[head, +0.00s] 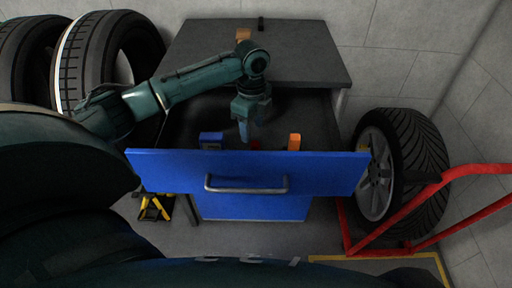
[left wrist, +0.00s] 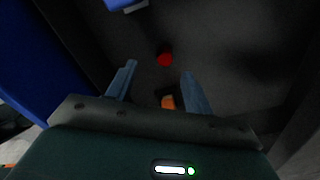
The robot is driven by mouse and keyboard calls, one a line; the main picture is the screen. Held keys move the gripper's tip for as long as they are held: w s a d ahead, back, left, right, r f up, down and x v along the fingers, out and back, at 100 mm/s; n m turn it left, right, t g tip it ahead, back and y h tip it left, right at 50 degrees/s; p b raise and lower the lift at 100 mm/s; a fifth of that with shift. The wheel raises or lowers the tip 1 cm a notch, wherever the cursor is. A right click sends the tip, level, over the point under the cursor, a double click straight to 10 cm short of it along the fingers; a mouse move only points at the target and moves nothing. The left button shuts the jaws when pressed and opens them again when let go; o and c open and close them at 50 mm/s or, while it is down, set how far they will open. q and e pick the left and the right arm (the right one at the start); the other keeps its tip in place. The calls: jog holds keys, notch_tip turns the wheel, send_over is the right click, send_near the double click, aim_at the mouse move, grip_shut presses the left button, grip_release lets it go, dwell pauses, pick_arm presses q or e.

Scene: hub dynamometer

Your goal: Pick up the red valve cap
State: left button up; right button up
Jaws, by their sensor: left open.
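The red valve cap (left wrist: 165,58) lies on the dark floor of an open drawer (head: 160,172). In the head view only a bit of its red (head: 256,143) shows above the drawer front. My left gripper (head: 245,136) reaches down into the drawer from above. In the left wrist view its two fingers (left wrist: 158,70) are apart, with nothing between them. The cap appears beyond the fingertips, between their lines and nearer the middle. I cannot tell the exact height of the gripper above it. My right gripper is not in view.
The drawer also holds a blue object (head: 211,140) at left and an orange object (head: 294,142) at right. The drawer's blue front has a grey handle (head: 246,189). A wheel (head: 400,170) and red frame (head: 440,185) stand at right. Tyres (head: 105,55) stand at left.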

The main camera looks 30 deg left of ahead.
aim_at(253, 143)
pick_arm(q)
jog(key=f, duration=0.5)
jog(key=f+b, duration=0.1)
jog(key=f, duration=0.1)
jog(key=shift+w+a+f, duration=0.15)
jog(key=shift+w+f, duration=0.15)
jog(key=shift+w, duration=0.1)
jog(key=c, duration=1)
jog(key=shift+r, duration=0.1)
